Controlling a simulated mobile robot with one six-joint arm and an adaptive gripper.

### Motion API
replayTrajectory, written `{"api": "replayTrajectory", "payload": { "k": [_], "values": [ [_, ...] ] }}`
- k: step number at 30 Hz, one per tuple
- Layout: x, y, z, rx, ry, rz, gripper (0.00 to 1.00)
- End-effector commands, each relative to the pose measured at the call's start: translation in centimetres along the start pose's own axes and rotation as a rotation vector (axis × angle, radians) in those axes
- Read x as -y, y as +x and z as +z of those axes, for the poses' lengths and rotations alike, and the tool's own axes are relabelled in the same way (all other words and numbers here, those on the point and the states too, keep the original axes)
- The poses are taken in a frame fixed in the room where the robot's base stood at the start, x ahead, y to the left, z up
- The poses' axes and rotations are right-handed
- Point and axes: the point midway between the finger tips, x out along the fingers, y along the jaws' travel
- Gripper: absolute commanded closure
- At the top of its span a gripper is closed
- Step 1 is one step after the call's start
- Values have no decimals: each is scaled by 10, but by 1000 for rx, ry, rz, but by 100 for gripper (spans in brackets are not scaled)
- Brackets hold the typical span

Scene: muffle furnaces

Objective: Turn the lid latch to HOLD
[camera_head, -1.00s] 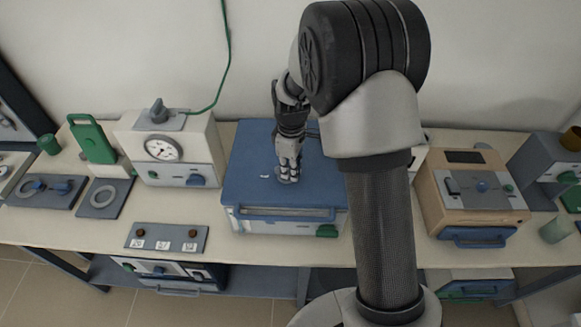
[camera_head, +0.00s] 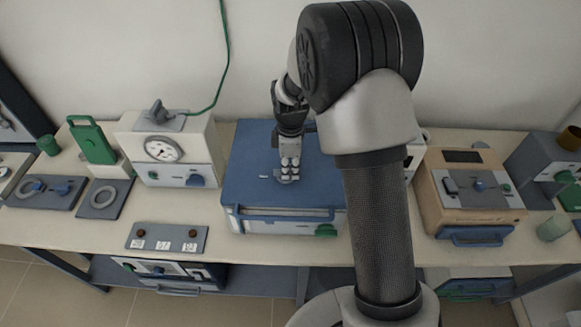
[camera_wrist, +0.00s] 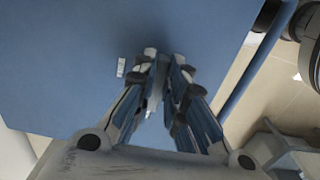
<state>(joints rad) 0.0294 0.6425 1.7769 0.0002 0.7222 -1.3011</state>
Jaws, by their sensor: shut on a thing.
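A blue-lidded furnace (camera_head: 248,196) stands at the middle of the bench, its lid closed, with a blue front handle bar and a green knob on its front. My gripper (camera_head: 288,178) points down onto the top of the lid. It is shut on the lid latch, which the fingers mostly hide. In the wrist view my gripper (camera_wrist: 158,65) has its fingertips close together at the lid, with a small grey-white piece of the latch (camera_wrist: 152,98) showing between them. A small white label (camera_wrist: 121,67) lies on the lid beside the fingers; its text is too small to read.
A gauge unit (camera_head: 165,150) with a grey top knob stands left of the furnace. A grey plate with two dark knobs (camera_head: 166,237) lies at the bench's front edge.

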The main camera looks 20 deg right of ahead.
Motion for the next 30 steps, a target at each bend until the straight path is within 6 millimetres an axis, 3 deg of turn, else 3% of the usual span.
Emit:
{"api": "replayTrajectory", "payload": {
  "k": [3,4,12,23,30],
  "values": [
    [-1,0,0,0,-3,2,100],
    [-1,0,0,0,-3,2,86],
    [0,0,0,0,-1,1,68],
    [0,-3,0,0,0,1,68],
    [-2,-39,0,-1,0,6,68]
  ]
}}
